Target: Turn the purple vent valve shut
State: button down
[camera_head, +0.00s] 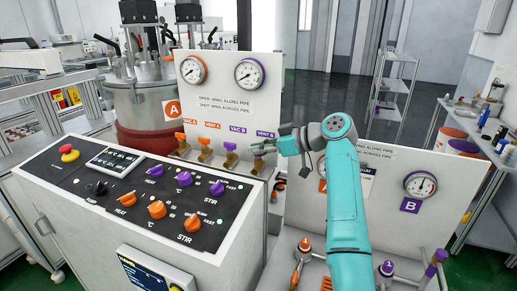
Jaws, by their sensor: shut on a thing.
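The purple vent valve sits under the VENT B label (267,134) at the right end of a row of small valves on the white gauge panel. Its brass body (257,163) shows below my gripper. My gripper (258,148) reaches in from the right and its fingers are closed at the valve's wing. The fingers mostly hide the wing, so I cannot tell whether it lies along or across the pipe.
The purple VAC B valve (230,148) stands close at the left, with the orange VENT A valve (204,142) and VAC A valve (181,138) beyond. The control console (130,200) with knobs lies in front. A second gauge panel (400,215) stands right.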

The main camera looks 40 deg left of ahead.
jog(key=c, duration=1.2)
grip_release()
jog(key=shift+f, duration=0.5)
jog(key=shift+r, duration=0.2)
jog(key=v, duration=1.2)
jog(key=shift+w, duration=0.1)
